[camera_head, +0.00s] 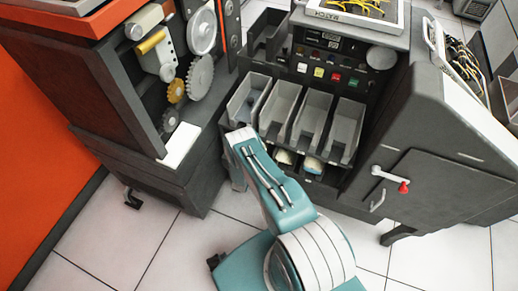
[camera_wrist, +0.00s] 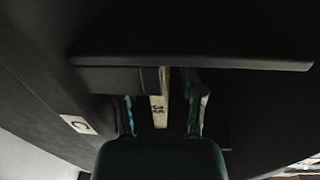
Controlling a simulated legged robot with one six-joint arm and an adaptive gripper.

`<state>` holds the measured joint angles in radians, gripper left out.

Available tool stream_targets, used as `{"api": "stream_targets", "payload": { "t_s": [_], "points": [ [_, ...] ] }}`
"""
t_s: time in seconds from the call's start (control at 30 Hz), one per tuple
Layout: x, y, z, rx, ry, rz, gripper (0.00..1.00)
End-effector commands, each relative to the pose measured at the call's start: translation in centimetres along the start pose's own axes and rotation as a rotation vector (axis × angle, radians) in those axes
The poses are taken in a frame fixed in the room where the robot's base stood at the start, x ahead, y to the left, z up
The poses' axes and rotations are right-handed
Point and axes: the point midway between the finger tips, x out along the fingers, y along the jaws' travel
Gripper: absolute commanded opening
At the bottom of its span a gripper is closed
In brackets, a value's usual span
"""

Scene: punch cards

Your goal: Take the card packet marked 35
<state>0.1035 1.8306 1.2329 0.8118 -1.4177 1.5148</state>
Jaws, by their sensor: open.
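In the wrist view the card packet marked 35 (camera_wrist: 159,112) stands narrow and upright, a pale edge with dark figures on it. It sits in a dark compartment under a dark ledge. My gripper (camera_wrist: 162,114) is open, with one teal finger on each side of the packet. Gaps show between the fingers and the packet; I cannot tell whether either touches it. The packet's lower part is hidden behind my gripper's body. In the head view my gripper is hidden low at the front of the grey machine.
A dark ledge (camera_wrist: 190,61) lies just above the packet. A label marked C (camera_wrist: 78,124) is at the left. In the head view, several grey bins (camera_head: 280,108) line the machine, with pale packets (camera_head: 312,165) in compartments below. A geared cabinet (camera_head: 120,90) stands left.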

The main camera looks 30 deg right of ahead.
Motion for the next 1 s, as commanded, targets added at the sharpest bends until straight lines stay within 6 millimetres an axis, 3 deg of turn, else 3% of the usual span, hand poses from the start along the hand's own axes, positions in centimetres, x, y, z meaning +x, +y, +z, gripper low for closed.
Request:
{"api": "stream_targets", "payload": {
  "t_s": [0.1,0.13,0.23,0.27,0.57,1.0],
  "points": [
    [0.0,0.0,0.0,0.000,0.000,0.000,0.51],
    [0.0,0.0,0.0,0.000,0.000,0.000,0.47],
    [0.0,0.0,0.0,0.000,0.000,0.000,0.02],
    [0.0,0.0,0.0,0.000,0.000,0.001,0.00],
    [-0.1,0.1,0.0,-0.002,0.000,0.005,0.00],
    [-0.2,-1.4,0.0,-0.002,0.000,0.004,0.00]
  ]
}}
